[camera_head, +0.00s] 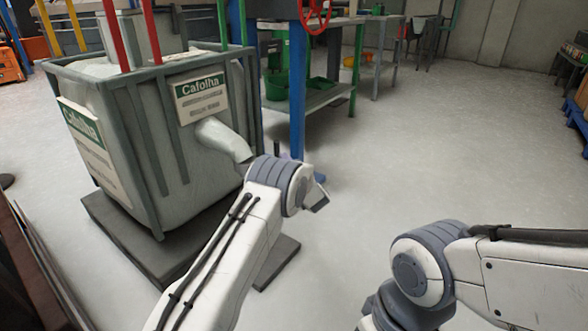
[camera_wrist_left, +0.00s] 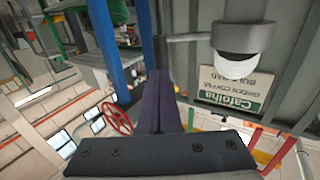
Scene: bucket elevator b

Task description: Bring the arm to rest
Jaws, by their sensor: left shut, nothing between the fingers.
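My left gripper shows in the left wrist view (camera_wrist_left: 160,60), its dark fingers together and empty. In the head view my left arm reaches up from the bottom to just right of the bagged hopper; its wrist mostly hides the gripper. A green-framed bin (camera_head: 150,140) holds a pale sack with a "Cafolha" sign (camera_head: 201,96) and a grey spout (camera_head: 224,138). The spout end is beside my left wrist. In the wrist view the spout mouth (camera_wrist_left: 236,66) is right of the fingers, and the sign (camera_wrist_left: 228,100) appears upside down. My right gripper is out of view.
The bin stands on a dark base plate (camera_head: 112,232). A blue post (camera_head: 297,90) and a bench with green bins (camera_head: 318,84) stand beyond my left wrist. A red handwheel (camera_head: 315,14) is above. Open floor (camera_head: 440,150) lies to the right, with blue racking at the far right edge.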

